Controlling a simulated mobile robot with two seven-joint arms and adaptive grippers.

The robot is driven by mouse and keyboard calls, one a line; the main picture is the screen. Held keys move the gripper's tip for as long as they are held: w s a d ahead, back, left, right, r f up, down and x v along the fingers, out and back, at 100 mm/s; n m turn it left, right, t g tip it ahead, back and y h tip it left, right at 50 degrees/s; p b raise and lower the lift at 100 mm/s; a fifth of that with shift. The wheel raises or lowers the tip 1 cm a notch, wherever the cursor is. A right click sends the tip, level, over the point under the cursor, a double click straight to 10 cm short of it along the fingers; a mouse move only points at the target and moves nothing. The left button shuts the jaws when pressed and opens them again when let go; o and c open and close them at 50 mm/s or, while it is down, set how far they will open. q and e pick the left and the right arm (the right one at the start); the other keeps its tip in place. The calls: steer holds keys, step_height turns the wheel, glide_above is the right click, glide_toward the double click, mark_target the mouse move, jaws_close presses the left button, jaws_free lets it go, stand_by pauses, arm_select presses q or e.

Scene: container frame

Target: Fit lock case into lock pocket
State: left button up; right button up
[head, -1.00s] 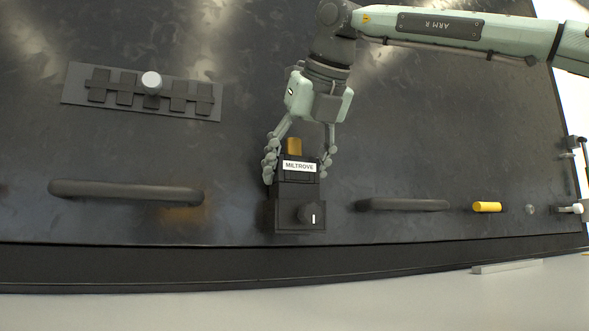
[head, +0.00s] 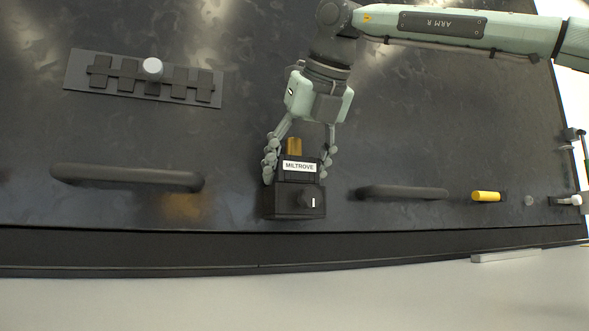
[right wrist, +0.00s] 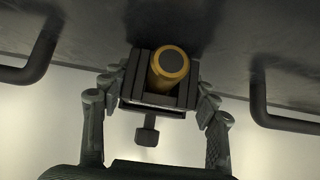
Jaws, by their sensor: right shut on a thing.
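The lock case is a black block with a white MILTROVE label (head: 299,166) and a brass cylinder (head: 294,146) on its top end. My right gripper (head: 298,170) is shut on its sides in the head view. Just below it is a dark box with a round knob (head: 308,200), which looks like the lock pocket on the panel. The case meets or overlaps its upper part; how deep it sits is hidden. In the right wrist view the brass cylinder (right wrist: 169,65) stands between dark walls, with fingers on both sides. My left gripper is not in view.
The dark panel (head: 250,115) carries a left bar handle (head: 125,177) and a right one (head: 402,192). A yellow cylinder (head: 486,196) is at right. A plate with several dark tabs (head: 143,79) and a white knob is at upper left. Latch parts line the right edge.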

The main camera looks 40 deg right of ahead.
steer(key=shift+f, duration=0.2)
steer(key=o, duration=1.6)
steer(key=shift+f, duration=0.1)
steer(key=v, duration=1.2)
